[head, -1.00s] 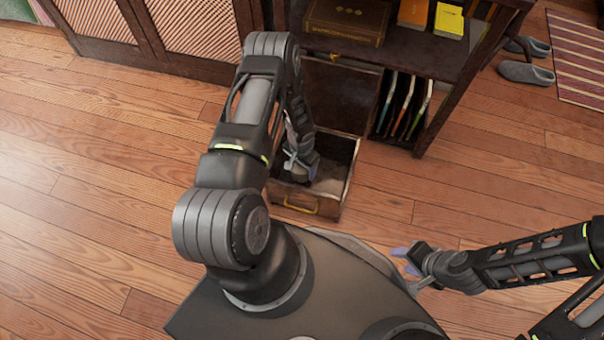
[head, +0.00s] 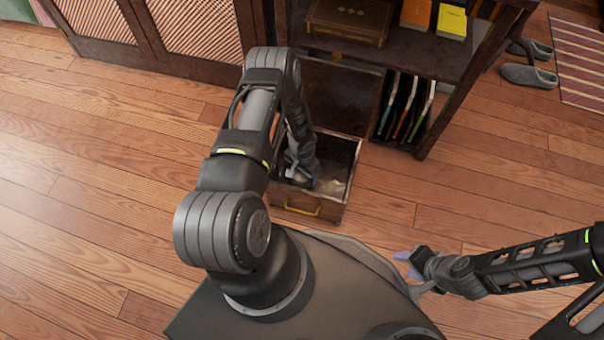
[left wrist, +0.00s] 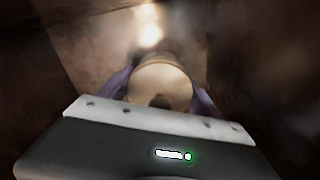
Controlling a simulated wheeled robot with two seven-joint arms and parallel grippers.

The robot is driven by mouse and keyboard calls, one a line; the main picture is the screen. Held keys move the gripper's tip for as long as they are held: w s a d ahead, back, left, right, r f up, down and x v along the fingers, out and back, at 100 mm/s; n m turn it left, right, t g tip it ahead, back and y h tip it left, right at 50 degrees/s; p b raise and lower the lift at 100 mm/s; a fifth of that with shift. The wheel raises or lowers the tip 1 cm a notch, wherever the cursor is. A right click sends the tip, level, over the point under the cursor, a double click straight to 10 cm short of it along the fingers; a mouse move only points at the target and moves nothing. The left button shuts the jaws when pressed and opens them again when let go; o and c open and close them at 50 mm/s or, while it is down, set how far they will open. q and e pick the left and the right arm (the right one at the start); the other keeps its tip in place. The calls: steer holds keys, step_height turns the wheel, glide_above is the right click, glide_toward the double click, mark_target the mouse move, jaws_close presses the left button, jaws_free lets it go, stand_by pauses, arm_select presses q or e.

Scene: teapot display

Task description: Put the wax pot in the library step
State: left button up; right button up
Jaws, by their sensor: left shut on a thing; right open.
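The library step (head: 335,208) is an open wooden box on the floor, with a brass handle on its front and its dark lid (head: 340,97) raised behind. My left gripper (head: 303,183) reaches down inside the box. In the left wrist view its purple-grey fingers (left wrist: 160,92) are shut on a rounded beige thing, the wax pot (left wrist: 160,80). In the head view the pot is mostly hidden by my gripper and arm. I cannot tell whether it touches the box floor. My right gripper (head: 407,262) is open and empty, off to the right above the floor.
A dark shelf unit (head: 455,60) stands behind the box, with a brown case (head: 347,20), orange and yellow books (head: 451,21) and thin upright items. Grey slippers (head: 528,75) and a striped rug (head: 582,60) lie at far right. The left floor is clear.

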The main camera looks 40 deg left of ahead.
arm_select(q)
steer(key=o, duration=2)
steer(key=shift+f, duration=0.1)
steer(key=shift+c, duration=0.2)
steer(key=shift+r+p, duration=0.3)
steer(key=shift+r, duration=0.1)
step_height(320, 180, up, 12)
steer(key=p, duration=0.3)
steer(key=shift+f+p, duration=0.25)
steer(key=shift+p, duration=0.15)
